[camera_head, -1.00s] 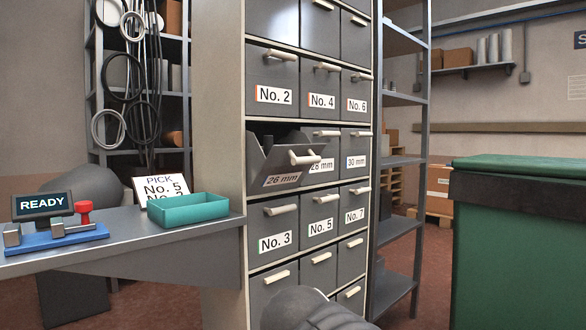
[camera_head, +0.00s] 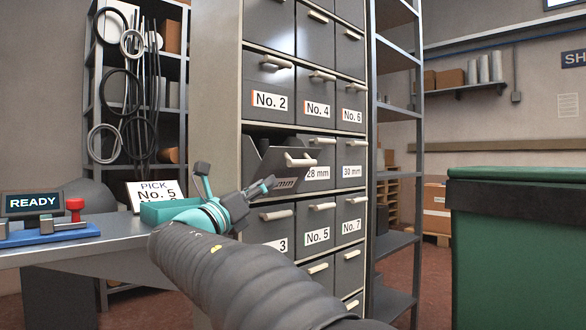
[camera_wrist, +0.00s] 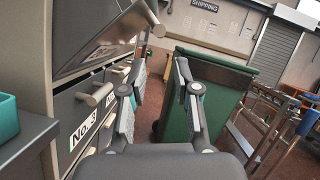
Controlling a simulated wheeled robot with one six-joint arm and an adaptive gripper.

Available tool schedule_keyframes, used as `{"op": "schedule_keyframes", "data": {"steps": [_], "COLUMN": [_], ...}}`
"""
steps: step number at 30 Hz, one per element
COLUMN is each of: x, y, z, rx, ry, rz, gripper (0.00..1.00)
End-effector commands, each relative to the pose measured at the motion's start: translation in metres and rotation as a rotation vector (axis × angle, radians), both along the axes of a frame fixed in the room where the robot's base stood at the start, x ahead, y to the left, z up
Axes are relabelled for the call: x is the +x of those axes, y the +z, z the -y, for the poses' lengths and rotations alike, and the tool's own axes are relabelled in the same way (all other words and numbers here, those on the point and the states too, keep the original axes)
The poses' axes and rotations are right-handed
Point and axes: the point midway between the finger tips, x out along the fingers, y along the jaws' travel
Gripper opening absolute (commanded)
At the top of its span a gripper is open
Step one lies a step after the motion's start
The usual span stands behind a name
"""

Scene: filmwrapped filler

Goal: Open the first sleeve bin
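The sleeve bin labelled 26 mm earlier (camera_head: 275,166) is tilted out at the top in the left column of the grey cabinet, with a dark opening behind its front. Its pale handle (camera_head: 300,160) faces outward; its label is now partly hidden by my gripper. In the wrist view the tilted bin front (camera_wrist: 100,42) is at upper left. My gripper (camera_head: 236,178) is in front of and below this bin. In the wrist view my gripper (camera_wrist: 160,68) has its fingers apart with nothing between them, and the bin's handle is above and left of them, apart.
The 28 mm (camera_head: 318,172) and 30 mm (camera_head: 352,171) bins beside it are shut. A bench at left holds a teal tray (camera_head: 160,212), a pick card (camera_head: 152,193) and a READY display (camera_head: 33,202). A green container (camera_head: 520,250) stands at right.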

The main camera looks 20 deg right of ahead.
Motion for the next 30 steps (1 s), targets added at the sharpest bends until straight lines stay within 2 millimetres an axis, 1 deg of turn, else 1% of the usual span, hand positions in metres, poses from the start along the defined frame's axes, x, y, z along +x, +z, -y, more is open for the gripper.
{"op": "schedule_keyframes", "data": {"steps": [5, 15, 19, 24, 30], "x": [0.009, 0.035, 0.044, 0.052, 0.055], "y": [0.008, 0.031, 0.039, 0.046, 0.049], "z": [0.019, 0.072, 0.09, 0.105, 0.112], "rx": [-0.001, 0.001, 0.002, 0.002, 0.001], "ry": [-0.004, -0.003, -0.002, -0.001, 0.001], "rz": [0.0, 0.001, 0.0, 0.0, 0.0], "gripper": [0.31, 0.31, 0.31, 0.31, 0.31]}}
